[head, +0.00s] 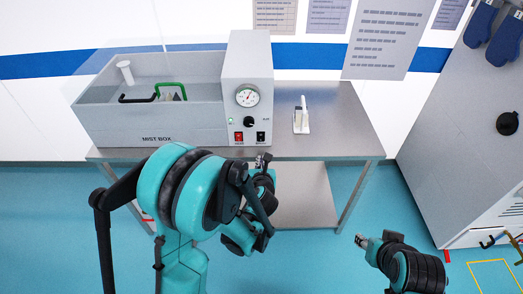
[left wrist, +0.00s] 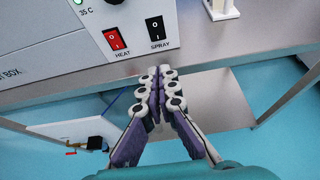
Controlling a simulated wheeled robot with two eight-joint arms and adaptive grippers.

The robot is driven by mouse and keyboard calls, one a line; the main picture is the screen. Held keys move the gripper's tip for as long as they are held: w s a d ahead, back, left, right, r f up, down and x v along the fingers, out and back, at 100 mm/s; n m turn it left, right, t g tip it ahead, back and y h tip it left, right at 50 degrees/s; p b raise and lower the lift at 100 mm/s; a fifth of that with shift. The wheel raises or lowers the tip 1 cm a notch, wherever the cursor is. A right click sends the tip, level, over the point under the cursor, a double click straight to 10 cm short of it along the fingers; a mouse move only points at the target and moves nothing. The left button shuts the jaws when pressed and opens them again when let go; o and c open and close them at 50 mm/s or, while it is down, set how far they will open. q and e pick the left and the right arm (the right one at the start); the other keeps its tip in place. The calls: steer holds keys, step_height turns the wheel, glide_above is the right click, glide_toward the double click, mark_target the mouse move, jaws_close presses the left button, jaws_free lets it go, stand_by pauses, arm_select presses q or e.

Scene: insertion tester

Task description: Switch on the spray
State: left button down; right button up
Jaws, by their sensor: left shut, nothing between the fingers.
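The mist box (head: 150,112) stands on a metal table, with a grey control panel (head: 246,90) at its right end. The panel has a red switch labelled HEAT (left wrist: 116,40) and a black switch labelled SPRAY (left wrist: 156,29); both also show in the head view, red (head: 239,136) and black (head: 261,137). My left gripper (left wrist: 157,72) is shut and empty, just in front of and below the panel, with its tips under the SPRAY switch and apart from it in the picture. My right gripper (head: 362,240) is low at the right, away from the table; its fingers are too small to judge.
The metal table (head: 335,125) has free room at its right. A small white stand (head: 301,117) sits there beside the panel. A gauge (head: 247,96) and black knob (head: 249,122) are above the switches. A large grey cabinet (head: 460,130) stands at the far right.

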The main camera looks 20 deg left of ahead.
arm_select(q)
steer(key=b, duration=0.4)
glide_toward(261, 141)
steer(key=x, duration=0.5)
steer(key=shift+f, duration=0.5)
steer(key=shift+w+a+r, duration=0.1)
steer(key=shift+w+a, duration=0.1)
steer(key=shift+w, duration=0.45)
steer(key=shift+w+a, duration=0.15)
steer(key=shift+w, duration=0.2)
